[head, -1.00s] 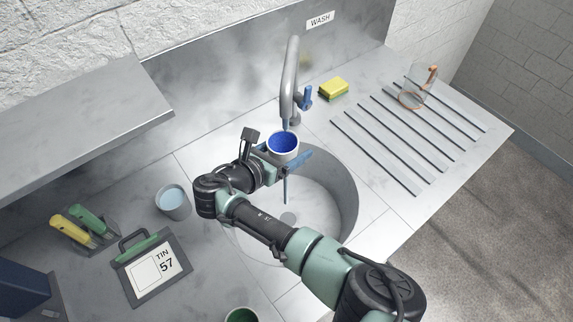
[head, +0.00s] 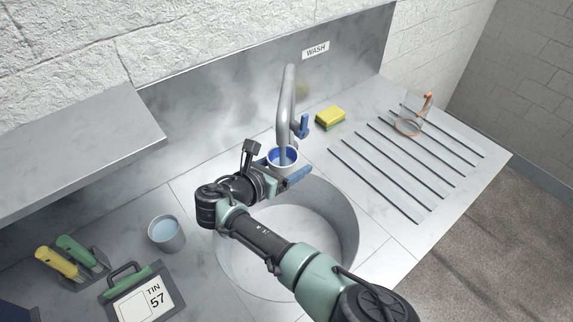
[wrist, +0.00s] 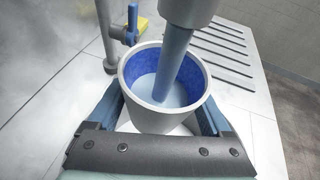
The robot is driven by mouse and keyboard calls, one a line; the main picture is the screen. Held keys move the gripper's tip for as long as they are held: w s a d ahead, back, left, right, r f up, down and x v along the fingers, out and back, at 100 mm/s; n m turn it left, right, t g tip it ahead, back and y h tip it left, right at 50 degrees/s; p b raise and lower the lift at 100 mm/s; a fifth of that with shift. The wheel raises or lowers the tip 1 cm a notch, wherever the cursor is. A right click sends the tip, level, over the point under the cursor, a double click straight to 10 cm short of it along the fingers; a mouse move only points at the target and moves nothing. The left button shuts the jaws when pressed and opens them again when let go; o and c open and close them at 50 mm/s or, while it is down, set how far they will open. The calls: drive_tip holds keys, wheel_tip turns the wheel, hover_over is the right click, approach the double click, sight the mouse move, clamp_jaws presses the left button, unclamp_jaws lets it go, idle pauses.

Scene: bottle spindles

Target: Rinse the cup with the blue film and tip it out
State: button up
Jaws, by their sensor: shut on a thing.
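The white cup with the blue film inside (head: 283,162) is under the faucet (head: 288,100), above the back of the round sink (head: 330,225). It also shows in the wrist view (wrist: 150,122). My gripper (head: 285,178) is shut on this cup, one finger on each side, and holds it upright. A pale blue stream (wrist: 173,62) runs from the spout into the cup, and pale liquid stands inside below a band of blue film. The faucet has a blue lever (head: 303,125).
Another cup with pale blue contents (head: 166,233) stands left of the sink. A yellow sponge (head: 330,117) lies right of the faucet. A glass with a copper-coloured handle (head: 409,125) is on the ribbed drainer. A TIN 57 sign (head: 143,298) and two handled tools (head: 72,258) are at lower left.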

drive_tip(key=shift+s+a+r+p, duration=0.1)
drive_tip(key=shift+s+r+p, duration=0.1)
drive_tip(key=shift+s+p, duration=0.5)
drive_tip(key=s+p, duration=0.2)
drive_tip(key=p, duration=0.1)
drive_tip(key=s+a+p, duration=0.1)
drive_tip(key=s+p, duration=0.5)
drive_tip(key=shift+s+a+f, duration=0.2)
drive_tip(key=shift+s+a, duration=0.05)
drive_tip(key=shift+a, duration=0.1)
drive_tip(key=shift+w+a, duration=0.1)
